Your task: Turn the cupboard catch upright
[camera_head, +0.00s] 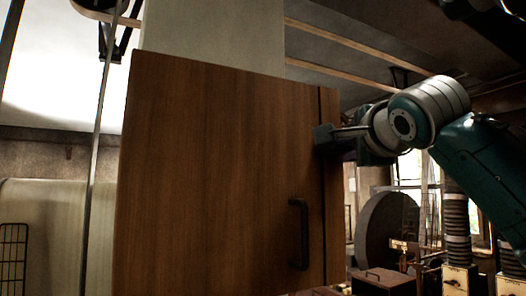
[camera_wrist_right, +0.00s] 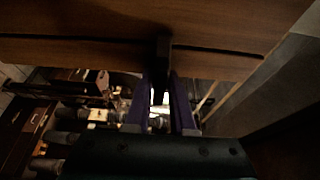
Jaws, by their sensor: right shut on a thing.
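The wooden cupboard door (camera_head: 215,180) is closed in the middle of the head view, with a black bar handle (camera_head: 299,235) low on its right side. The catch (camera_head: 323,138) is a small dark block at the door's right edge; its tilt is hard to tell. My right gripper (camera_head: 337,137) reaches it from the right and is shut on it. In the right wrist view the dark catch (camera_wrist_right: 164,48) sits at the wood seam, between the tips of my two purple-grey fingers (camera_wrist_right: 162,78). My left gripper is not in view.
A thin upright rod (camera_head: 97,150) and a pale rounded body (camera_head: 45,215) stand left of the cupboard. Behind my right arm are a large dark wheel (camera_head: 385,228) and a brown box (camera_head: 382,280). The front of the door is clear.

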